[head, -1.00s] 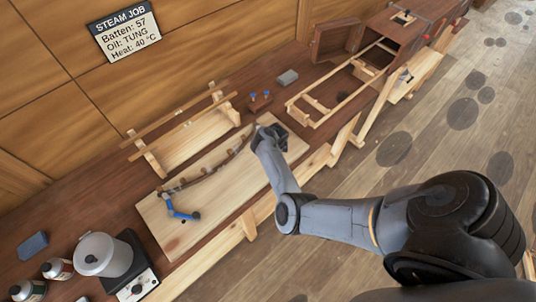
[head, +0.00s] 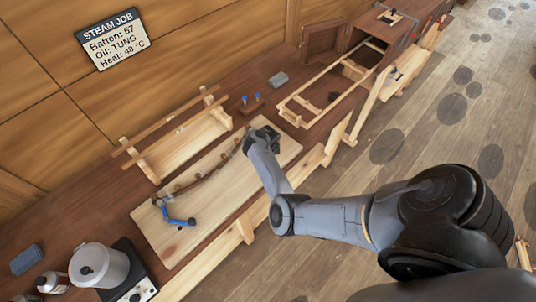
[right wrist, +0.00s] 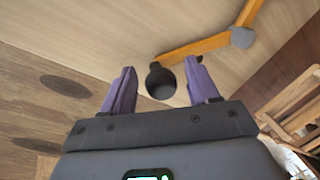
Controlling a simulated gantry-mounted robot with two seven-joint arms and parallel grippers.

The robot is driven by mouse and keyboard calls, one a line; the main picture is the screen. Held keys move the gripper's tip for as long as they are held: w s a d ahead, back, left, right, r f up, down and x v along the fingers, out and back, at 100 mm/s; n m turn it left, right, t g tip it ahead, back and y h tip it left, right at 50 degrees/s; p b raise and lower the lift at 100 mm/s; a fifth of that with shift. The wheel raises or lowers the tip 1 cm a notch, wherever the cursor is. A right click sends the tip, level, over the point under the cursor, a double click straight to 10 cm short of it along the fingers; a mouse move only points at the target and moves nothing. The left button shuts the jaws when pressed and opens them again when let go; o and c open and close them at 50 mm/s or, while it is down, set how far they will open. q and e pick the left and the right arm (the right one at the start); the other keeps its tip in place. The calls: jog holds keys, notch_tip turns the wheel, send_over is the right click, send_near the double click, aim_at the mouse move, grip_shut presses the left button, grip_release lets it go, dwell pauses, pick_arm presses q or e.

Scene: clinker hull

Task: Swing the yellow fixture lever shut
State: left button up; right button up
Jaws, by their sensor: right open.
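The yellow lever (right wrist: 200,47) shows in the right wrist view, lying over the pale board, with a grey pivot (right wrist: 242,38) at one end and a dark round knob (right wrist: 160,82) at the other. My right gripper (right wrist: 160,68) is open, with its two purple fingers on either side of the knob; I cannot tell whether they touch it. In the head view my right gripper (head: 262,138) is over the far end of the board (head: 215,205) and hides the yellow lever. A blue lever (head: 178,216) sits at the board's near left end. My left gripper is not in view.
A dark curved batten (head: 205,177) lies along the board. A wooden rack (head: 185,140) stands behind it. A pot (head: 98,265) on a hotplate is at lower left, and a wooden frame (head: 335,90) is at upper right. The board's front half is clear.

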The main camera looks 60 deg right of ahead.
notch_tip(320, 180, up, 11)
jog(key=s+a+p, duration=0.1)
jog(key=p, duration=0.1)
jog(key=shift+a+f+p, duration=0.2)
jog(key=shift+a+p, duration=0.1)
jog(key=shift+a, duration=0.1)
